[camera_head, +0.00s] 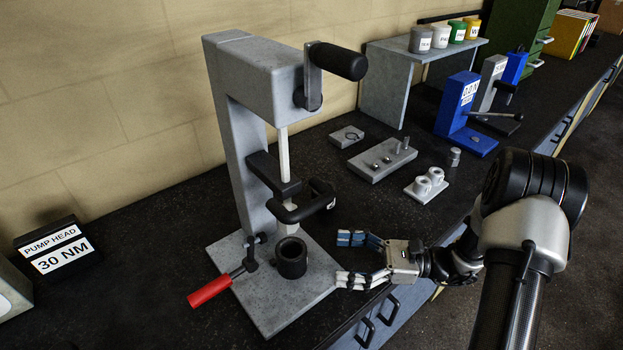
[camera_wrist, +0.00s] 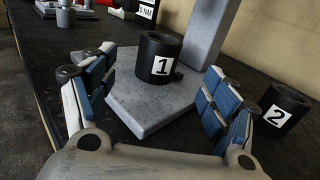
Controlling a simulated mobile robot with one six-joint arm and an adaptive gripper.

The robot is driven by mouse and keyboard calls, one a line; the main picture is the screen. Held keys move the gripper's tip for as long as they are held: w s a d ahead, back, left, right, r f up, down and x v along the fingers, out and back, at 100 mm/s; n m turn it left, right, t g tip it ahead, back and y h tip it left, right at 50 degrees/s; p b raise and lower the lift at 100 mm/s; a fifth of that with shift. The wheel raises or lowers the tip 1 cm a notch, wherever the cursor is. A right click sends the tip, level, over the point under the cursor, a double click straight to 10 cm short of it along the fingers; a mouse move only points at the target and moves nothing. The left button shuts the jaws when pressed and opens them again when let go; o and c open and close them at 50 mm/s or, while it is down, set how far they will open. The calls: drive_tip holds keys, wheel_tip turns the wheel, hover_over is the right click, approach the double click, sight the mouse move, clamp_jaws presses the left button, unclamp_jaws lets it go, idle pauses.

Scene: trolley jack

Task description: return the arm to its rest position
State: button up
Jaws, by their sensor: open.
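My gripper (camera_head: 345,260) is low beside the right edge of the press's grey base plate (camera_head: 255,300). Its two blue-padded fingers are spread apart with nothing between the pads; they also show in the wrist view (camera_wrist: 155,68). Beyond the fingertips, a black cylinder (camera_head: 291,258) stands upright on the plate, apart from the fingers. My arm reaches in from the lower right, bent and low over the bench's front edge.
The press (camera_head: 235,130) rises behind the plate, with a black handle (camera_head: 337,61) high up. A red-handled lever (camera_head: 210,290) sticks out left. A second black cylinder labelled 2 (camera_wrist: 283,108) stands near the right finger. Small grey fixtures (camera_head: 380,158) lie farther back.

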drive_tip(key=s+a+r+n+g+h, duration=0.55)
drive_tip(key=s+r+n+h, duration=0.25)
drive_tip(key=s+n, duration=0.3)
drive_tip(key=s+d+r+n+t+h, duration=0.7)
drive_tip(key=s+d+n+h, duration=0.1)
drive_tip(key=n+h, duration=0.1)
drive_tip(key=shift+s+h, duration=0.3)
drive_tip(key=shift+s, duration=0.1)
